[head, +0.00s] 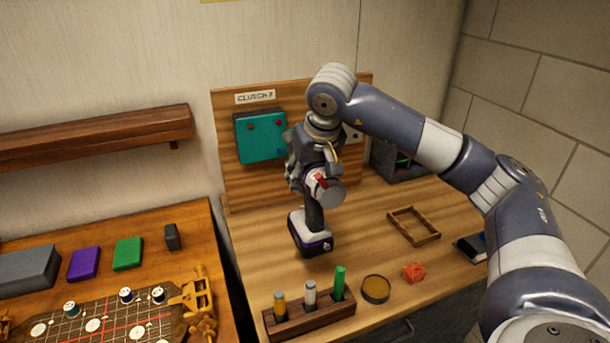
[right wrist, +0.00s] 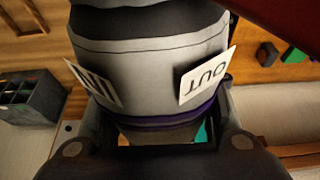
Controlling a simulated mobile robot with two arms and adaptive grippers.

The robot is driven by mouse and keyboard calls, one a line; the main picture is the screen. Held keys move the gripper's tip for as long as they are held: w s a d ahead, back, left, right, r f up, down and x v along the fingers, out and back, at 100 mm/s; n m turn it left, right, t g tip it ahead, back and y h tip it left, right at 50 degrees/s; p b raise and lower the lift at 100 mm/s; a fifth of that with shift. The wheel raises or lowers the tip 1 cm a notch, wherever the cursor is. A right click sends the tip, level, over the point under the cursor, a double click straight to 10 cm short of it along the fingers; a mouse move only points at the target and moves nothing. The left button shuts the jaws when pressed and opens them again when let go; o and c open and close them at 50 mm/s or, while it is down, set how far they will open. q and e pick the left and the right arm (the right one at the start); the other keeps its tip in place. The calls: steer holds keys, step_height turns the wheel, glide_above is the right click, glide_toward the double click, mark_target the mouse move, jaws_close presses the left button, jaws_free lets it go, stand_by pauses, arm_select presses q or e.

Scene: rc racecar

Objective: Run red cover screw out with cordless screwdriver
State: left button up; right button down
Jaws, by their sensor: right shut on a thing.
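My right gripper (head: 306,168) is shut on the cordless screwdriver (head: 313,238), a black and grey tool with a purple-trimmed battery base, held upright in front of the wooden backboard. In the right wrist view the screwdriver (right wrist: 150,60) fills the space between the fingers and carries an "OUT" tag (right wrist: 206,76) and another tag with dark bars. The teal cover (head: 260,138) is mounted on the backboard, left of the gripper. Small reddish screw heads show near its upper corners; a blue spot is at its lower right. The gripper hides the screwdriver's tip. My left gripper is out of view.
The bench holds a wooden rack (head: 310,318) with several coloured bits, a round dish (head: 376,289), a red block (head: 414,272) and an empty wooden frame (head: 413,227). A dark bin (head: 400,163) stands at back right. A cluttered second table is at left.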

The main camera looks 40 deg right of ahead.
steer(key=shift+w+d+r, duration=0.1)
steer(key=shift+w+d, duration=0.5)
steer(key=shift+w, duration=0.05)
steer(key=shift+w+p, duration=0.25)
steer(key=shift+p, duration=0.05)
steer(key=shift+w, duration=0.9)
steer(key=shift+w+d+p, duration=0.3)
steer(key=shift+w+p, duration=0.15)
steer(key=shift+w, duration=0.35)
steer(key=shift+w+d+p, duration=0.2)
steer(key=shift+w+p, duration=0.3)
steer(key=shift+w, duration=0.55)
arm_select(q)
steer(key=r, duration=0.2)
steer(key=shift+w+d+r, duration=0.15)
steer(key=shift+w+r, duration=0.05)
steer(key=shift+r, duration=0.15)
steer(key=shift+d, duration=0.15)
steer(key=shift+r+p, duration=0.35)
steer(key=shift+p, duration=0.05)
arm_select(e)
steer(key=shift+w, duration=0.1)
